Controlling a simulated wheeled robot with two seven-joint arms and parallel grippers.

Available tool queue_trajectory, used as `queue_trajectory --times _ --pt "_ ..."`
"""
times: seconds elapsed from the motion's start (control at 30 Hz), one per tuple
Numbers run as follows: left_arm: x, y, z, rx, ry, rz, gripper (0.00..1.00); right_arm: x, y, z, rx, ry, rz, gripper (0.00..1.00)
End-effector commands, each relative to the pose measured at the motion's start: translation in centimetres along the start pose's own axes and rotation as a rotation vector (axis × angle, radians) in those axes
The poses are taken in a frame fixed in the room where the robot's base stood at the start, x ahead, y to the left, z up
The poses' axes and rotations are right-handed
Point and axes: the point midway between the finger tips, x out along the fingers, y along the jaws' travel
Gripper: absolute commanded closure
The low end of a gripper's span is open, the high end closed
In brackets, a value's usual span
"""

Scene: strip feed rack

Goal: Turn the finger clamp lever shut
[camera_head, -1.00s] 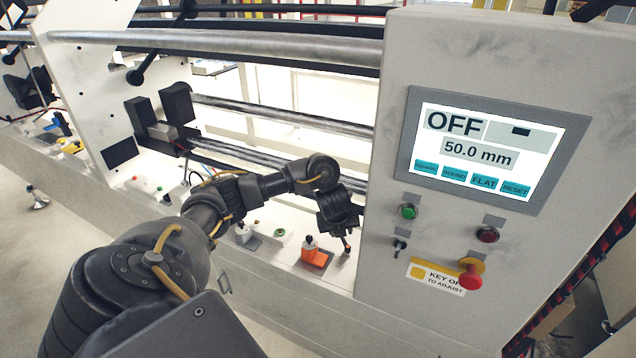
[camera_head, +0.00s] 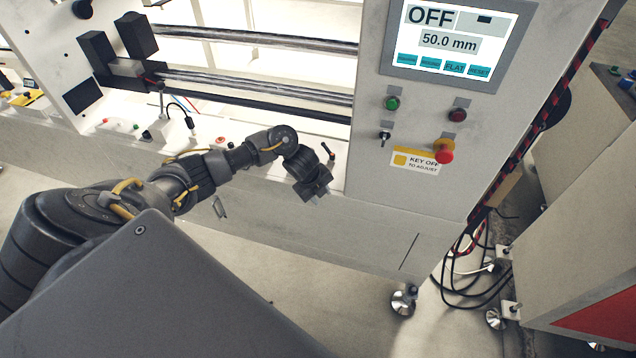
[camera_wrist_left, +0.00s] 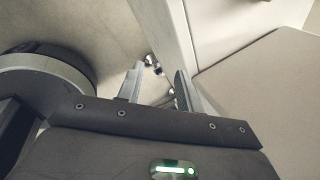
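My arm hides part of the ledge. My right gripper is not in view.
The control panel with a screen (camera_head: 455,38) reading OFF and 50.0 mm stands right of the lever. A red stop button (camera_head: 444,152) sticks out from it. Metal rails (camera_head: 250,88) run behind the ledge. Loose black cables (camera_head: 470,265) hang at the right. Open floor lies in front.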

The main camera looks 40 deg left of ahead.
Motion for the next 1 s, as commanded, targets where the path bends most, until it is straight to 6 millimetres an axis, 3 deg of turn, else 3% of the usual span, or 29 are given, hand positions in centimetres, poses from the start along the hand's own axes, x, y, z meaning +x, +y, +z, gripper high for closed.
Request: queue_trajectory --times 0.6,1.0 --pt "9.5 6.0 -6.6 -0.499 0.176 -0.003 0.64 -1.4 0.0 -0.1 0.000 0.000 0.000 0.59" --pt "13.1 10.1 -8.8 -0.715 0.199 0.005 0.64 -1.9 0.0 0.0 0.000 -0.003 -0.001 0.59"
